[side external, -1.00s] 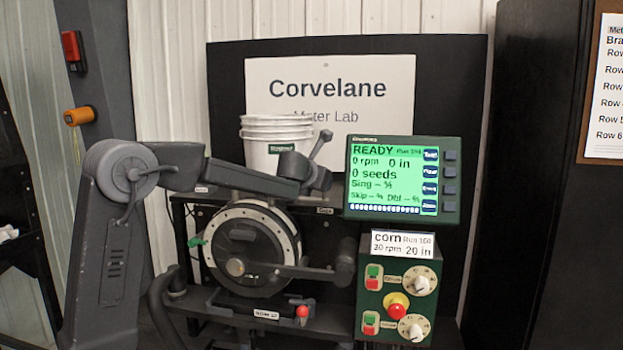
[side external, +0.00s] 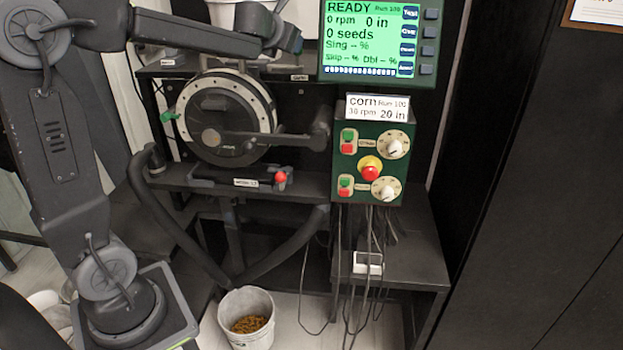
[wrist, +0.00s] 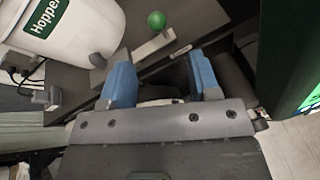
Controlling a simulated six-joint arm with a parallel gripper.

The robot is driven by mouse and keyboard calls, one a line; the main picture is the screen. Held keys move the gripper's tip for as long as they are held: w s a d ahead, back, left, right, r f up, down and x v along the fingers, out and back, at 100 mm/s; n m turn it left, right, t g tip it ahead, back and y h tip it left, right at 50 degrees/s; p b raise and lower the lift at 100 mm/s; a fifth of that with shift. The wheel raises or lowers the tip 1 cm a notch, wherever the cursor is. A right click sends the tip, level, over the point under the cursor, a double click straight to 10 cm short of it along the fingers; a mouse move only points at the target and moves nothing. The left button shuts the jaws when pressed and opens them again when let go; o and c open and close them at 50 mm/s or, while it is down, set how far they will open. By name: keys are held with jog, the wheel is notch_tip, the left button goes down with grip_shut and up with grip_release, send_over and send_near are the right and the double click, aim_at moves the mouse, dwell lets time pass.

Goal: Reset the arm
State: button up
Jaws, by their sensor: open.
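In the wrist view my gripper (wrist: 162,80) shows as two blue fingertips held apart, with nothing gripped between them. In the side view my arm reaches across above the round seed meter (side external: 222,118), which sits in its stand with a dark disc and a pale rim. My gripper's fingers cannot be made out there. A white bucket marked "Hopper" (wrist: 65,28) is at the upper left of the wrist view. A green ball knob (wrist: 156,20) lies beyond the fingers, apart from them.
The green monitor (side external: 370,40) reads READY, 0 rpm, 0 in, 0 seeds. Below it are a corn card (side external: 376,108) and a control box with a red stop button (side external: 371,173). A bucket of grain (side external: 246,318) stands on the floor. A dark cabinet (side external: 540,180) fills the right.

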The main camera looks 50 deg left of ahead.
jog(key=s+d+f+m+h, duration=0.1)
jog(key=s+d+m+h, duration=0.25)
jog(key=d+m, duration=0.5)
jog(key=s+d+f+m+t+h, duration=0.1)
jog(key=s+d+m+h, duration=0.25)
jog(key=d+m, duration=0.45)
jog(key=s+d+f+m+h, duration=0.1)
jog(key=s+d+m+h, duration=0.25)
jog(key=d+m, duration=0.5)
jog(key=s+f+m+g+y, duration=0.1)
jog(key=s+f+m+g, duration=0.2)
jog(key=s+f+m, duration=0.3)
jog(key=s+f+m+g+y, duration=0.1)
jog(key=s+f+m+g, duration=0.2)
jog(key=s+m, duration=0.6)
notch_tip(320, 180, down, 3)
jog(key=shift+s+a+r, duration=0.1)
jog(key=shift+s+a, duration=0.15)
jog(key=shift+s, duration=0.65)
